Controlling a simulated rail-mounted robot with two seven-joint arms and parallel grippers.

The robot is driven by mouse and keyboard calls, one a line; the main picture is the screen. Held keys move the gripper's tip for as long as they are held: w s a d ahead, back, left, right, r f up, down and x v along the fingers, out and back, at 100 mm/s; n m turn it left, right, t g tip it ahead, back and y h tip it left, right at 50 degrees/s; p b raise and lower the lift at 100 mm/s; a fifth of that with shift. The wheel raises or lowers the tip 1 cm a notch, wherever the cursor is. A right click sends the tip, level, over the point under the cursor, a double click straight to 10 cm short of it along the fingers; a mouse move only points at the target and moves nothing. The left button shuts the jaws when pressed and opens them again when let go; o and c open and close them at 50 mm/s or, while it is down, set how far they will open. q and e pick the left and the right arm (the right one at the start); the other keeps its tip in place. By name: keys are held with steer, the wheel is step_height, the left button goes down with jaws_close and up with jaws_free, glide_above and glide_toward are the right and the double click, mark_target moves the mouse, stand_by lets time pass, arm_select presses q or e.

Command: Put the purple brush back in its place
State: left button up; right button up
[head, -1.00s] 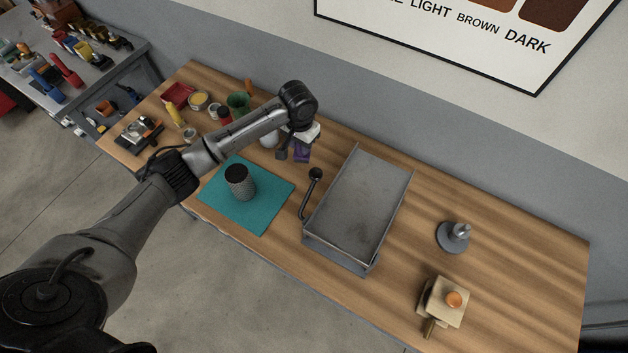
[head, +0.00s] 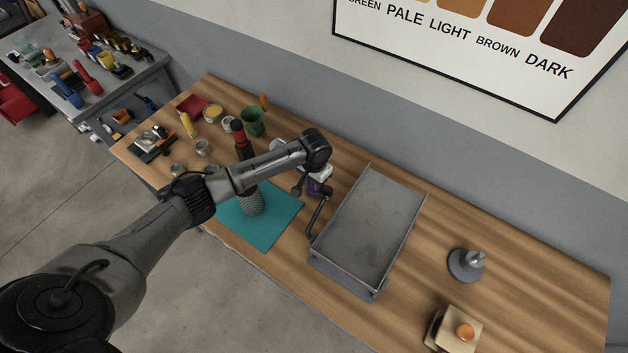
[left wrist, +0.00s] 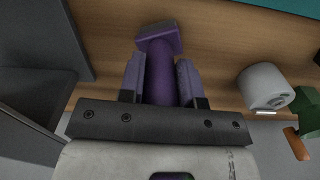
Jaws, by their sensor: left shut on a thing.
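The purple brush (head: 314,188) is in my left gripper (head: 318,182), held over the wood table between the teal mat and the grey tray. In the left wrist view, the gripper (left wrist: 160,72) is shut around the brush's purple body (left wrist: 160,80), and its squared purple end (left wrist: 158,40) points away past the fingertips. My left arm hides part of the space behind it in the head view. My right gripper is in neither view.
The grey tray (head: 372,225) with its dark handle is just right of the gripper. A grey cylinder (head: 252,203) stands on the teal mat (head: 270,228). A green cup (head: 253,122) and small containers stand at the back left.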

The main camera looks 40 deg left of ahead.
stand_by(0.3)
arm_select(q)
steer(key=o, duration=1)
steer(key=shift+f, duration=0.1)
step_height(320, 180, up, 10)
steer(key=shift+r+p, duration=0.25)
steer(key=shift+p, duration=0.5)
steer(key=shift+r, duration=0.9)
